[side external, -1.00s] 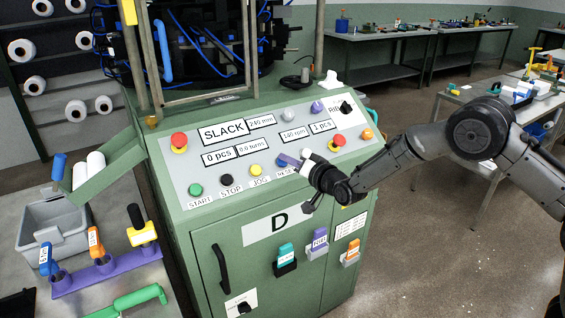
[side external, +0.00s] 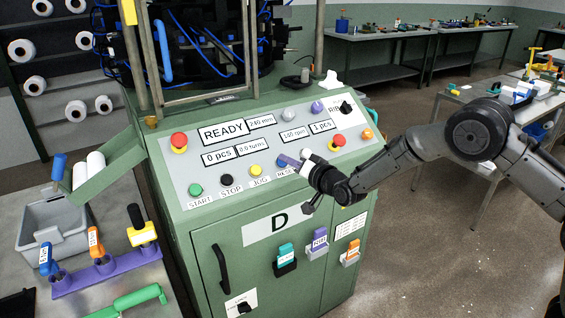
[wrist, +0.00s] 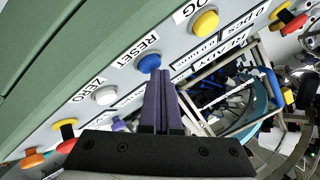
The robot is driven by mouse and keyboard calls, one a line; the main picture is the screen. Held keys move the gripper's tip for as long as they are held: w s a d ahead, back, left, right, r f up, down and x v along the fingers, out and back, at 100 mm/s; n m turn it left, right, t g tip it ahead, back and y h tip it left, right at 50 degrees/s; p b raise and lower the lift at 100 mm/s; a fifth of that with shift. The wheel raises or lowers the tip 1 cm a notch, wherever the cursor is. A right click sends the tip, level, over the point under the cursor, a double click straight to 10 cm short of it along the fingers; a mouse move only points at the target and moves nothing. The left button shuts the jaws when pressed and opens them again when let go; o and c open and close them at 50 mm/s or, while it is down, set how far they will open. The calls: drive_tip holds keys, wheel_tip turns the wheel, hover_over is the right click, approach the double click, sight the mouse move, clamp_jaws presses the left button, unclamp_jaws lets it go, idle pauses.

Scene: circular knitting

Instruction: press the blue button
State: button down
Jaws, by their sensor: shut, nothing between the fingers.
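The blue button (side external: 281,160), labelled RESET, is on the sloped front panel of the green machine, right of the yellow JOG button. It also shows in the wrist view (wrist: 150,62). My gripper (side external: 285,159) is shut and empty, with its purple fingers together. In the wrist view the fingertips (wrist: 157,73) are at the edge of the blue button and overlap it in the picture. Whether they touch it or press it down I cannot tell. The panel display (side external: 224,132) reads READY.
Close by on the panel are the yellow button (side external: 255,171), a black STOP button (side external: 227,180) and a green START button (side external: 196,190). A white ZERO button (wrist: 105,95) is on the other side of the blue one. Red stop knobs (side external: 179,140) stand up from the panel.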

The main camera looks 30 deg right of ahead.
drive_tip(key=s+r, duration=0.3)
drive_tip(key=r, duration=0.2)
drive_tip(key=shift+s, duration=0.25)
idle(0.4)
drive_tip(key=shift+d, duration=0.1)
idle(0.5)
drive_tip(key=s+d+r+t, duration=0.1)
drive_tip(key=s+d+r, duration=0.15)
drive_tip(key=r, duration=0.65)
drive_tip(key=s+d+r+t, duration=0.15)
drive_tip(key=s+r, duration=0.25)
drive_tip(key=r, duration=0.6)
drive_tip(key=s+d+r+n+g, duration=0.1)
drive_tip(key=s+d+r+g, duration=0.15)
drive_tip(key=s, duration=0.65)
drive_tip(key=s+f+n+g, duration=0.2)
drive_tip(key=s+f, duration=0.4)
drive_tip(key=s, duration=0.3)
drive_tip(key=s+d+f+n+g, duration=0.1)
drive_tip(key=s+f+g, duration=0.4)
drive_tip(key=s, duration=0.5)
drive_tip(key=s+d+f+n+g+h, duration=0.1)
drive_tip(key=s+f+n+g, duration=0.2)
drive_tip(key=s+f, duration=0.3)
drive_tip(key=s, duration=0.3)
drive_tip(key=shift+s+d+f+n+g, duration=0.2)
drive_tip(key=shift+s+f+n+g, duration=0.1)
drive_tip(key=shift+s+f, duration=0.05)
